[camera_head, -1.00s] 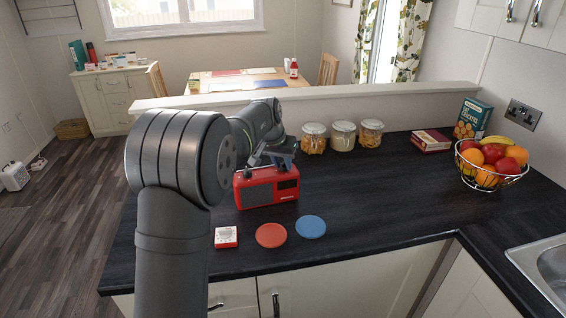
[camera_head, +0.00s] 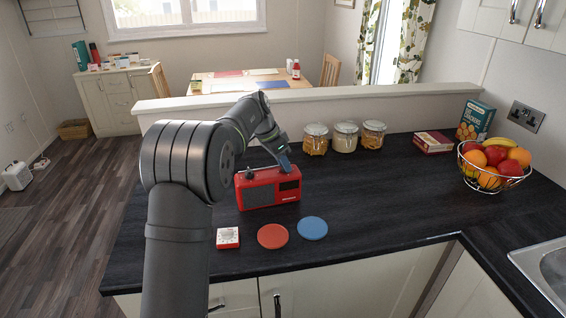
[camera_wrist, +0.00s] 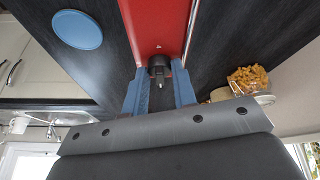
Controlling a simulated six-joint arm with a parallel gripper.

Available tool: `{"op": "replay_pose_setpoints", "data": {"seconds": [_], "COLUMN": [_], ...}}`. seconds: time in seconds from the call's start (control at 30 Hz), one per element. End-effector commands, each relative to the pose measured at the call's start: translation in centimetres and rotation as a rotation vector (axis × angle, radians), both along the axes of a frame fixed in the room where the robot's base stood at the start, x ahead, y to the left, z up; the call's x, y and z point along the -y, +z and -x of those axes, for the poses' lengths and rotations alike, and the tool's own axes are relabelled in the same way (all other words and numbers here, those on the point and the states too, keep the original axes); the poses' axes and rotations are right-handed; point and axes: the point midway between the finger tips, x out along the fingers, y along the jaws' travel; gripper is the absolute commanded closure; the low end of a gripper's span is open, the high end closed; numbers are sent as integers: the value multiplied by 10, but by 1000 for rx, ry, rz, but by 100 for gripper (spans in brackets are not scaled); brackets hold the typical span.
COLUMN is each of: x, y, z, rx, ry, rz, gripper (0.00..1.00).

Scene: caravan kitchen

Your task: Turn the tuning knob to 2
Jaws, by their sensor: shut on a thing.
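The red radio (camera_head: 262,188) stands upright on the dark worktop, its dark grille and display facing the front. My gripper (camera_head: 284,162) is over the right part of the radio's top. In the wrist view the radio's red top (camera_wrist: 157,28) lies ahead, with the black tuning knob (camera_wrist: 158,66) on it. There my gripper (camera_wrist: 158,88) has its two blue fingers on either side of the knob, shut on it. The knob's pointer and scale are too small to read, and in the head view the gripper hides the knob.
A red disc (camera_head: 272,236), a blue disc (camera_head: 313,228) and a small red-and-white box (camera_head: 228,238) lie in front of the radio. Several glass jars (camera_head: 346,138) stand behind it to the right. A fruit bowl (camera_head: 492,166) is at the far right.

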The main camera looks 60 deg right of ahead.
Motion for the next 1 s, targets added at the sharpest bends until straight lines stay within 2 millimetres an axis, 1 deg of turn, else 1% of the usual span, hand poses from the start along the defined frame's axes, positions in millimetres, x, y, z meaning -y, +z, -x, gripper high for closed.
{"op": "replay_pose_setpoints", "data": {"seconds": [0.5, 0.53, 0.57, 0.87, 1.0], "x": [-1, -1, -1, -1, -4], "y": [-2, -2, -2, 0, 11], "z": [-1, -1, -1, -1, -4], "rx": [1, 1, 1, 1, 2], "ry": [-18, -18, -18, -18, -18], "rz": [-4, -4, -4, -2, 0], "gripper": [98, 71, 66, 66, 66]}}
